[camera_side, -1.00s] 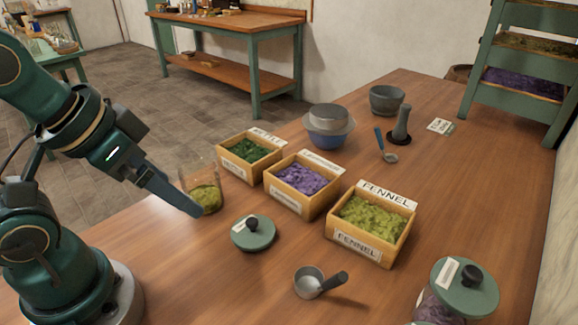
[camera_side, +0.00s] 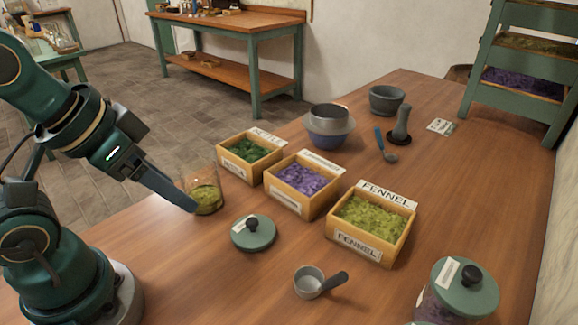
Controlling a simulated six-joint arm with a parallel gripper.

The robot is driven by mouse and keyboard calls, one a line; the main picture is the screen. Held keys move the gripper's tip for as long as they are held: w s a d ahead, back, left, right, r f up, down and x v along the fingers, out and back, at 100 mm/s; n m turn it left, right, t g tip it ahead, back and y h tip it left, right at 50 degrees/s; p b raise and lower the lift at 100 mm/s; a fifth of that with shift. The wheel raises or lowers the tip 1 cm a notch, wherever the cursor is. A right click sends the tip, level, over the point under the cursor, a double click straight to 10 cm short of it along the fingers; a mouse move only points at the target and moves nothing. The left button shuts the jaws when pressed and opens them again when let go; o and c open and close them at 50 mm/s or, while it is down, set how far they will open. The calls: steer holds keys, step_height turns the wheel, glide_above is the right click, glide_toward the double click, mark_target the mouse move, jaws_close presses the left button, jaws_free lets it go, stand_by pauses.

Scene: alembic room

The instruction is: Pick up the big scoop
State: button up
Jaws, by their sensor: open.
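The big scoop (camera_side: 309,282), a grey metal cup with a short dark handle (camera_side: 335,281), lies on the table near the front, its handle pointing right. My gripper (camera_side: 192,206) is at the left, beside the glass jar and above the table, well left of the scoop. It is open, though its fingers overlap from this side and the gap is not visible. Nothing shows in it. A smaller scoop (camera_side: 389,156) with a blue handle lies farther back, beside the pestle.
A glass jar (camera_side: 208,196) with green herb stands by my gripper. A green lid (camera_side: 253,233) lies between gripper and scoop. Three herb boxes, the nearest labelled FENNEL (camera_side: 368,228), stand behind. A lidded jar (camera_side: 455,295) is at front right. Table around the scoop is clear.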

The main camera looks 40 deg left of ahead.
stand_by(0.3)
steer(key=m+g, duration=0.6)
steer(key=m, duration=1.1)
glide_above(335, 276)
steer(key=w+a, duration=0.2)
steer(key=a, duration=0.4)
step_height(335, 276, down, 4)
steer(key=d+f+m, duration=0.3)
steer(key=s+d+f+m+g, duration=0.1)
steer(key=d+f+m, duration=0.1)
steer(key=shift+f, duration=0.1)
steer(key=shift+s+d+f+m+y, duration=0.1)
steer(key=shift+d+f+m+y, duration=0.2)
steer(key=shift+f, duration=0.2)
steer(key=shift+s+a+f, duration=0.1)
steer(key=shift+s+f, duration=0.05)
steer(key=shift+f, duration=1.05)
steer(key=shift+s+a+f, duration=0.1)
steer(key=shift+s+f, duration=0.05)
steer(key=shift+f, duration=1.05)
jaws_close()
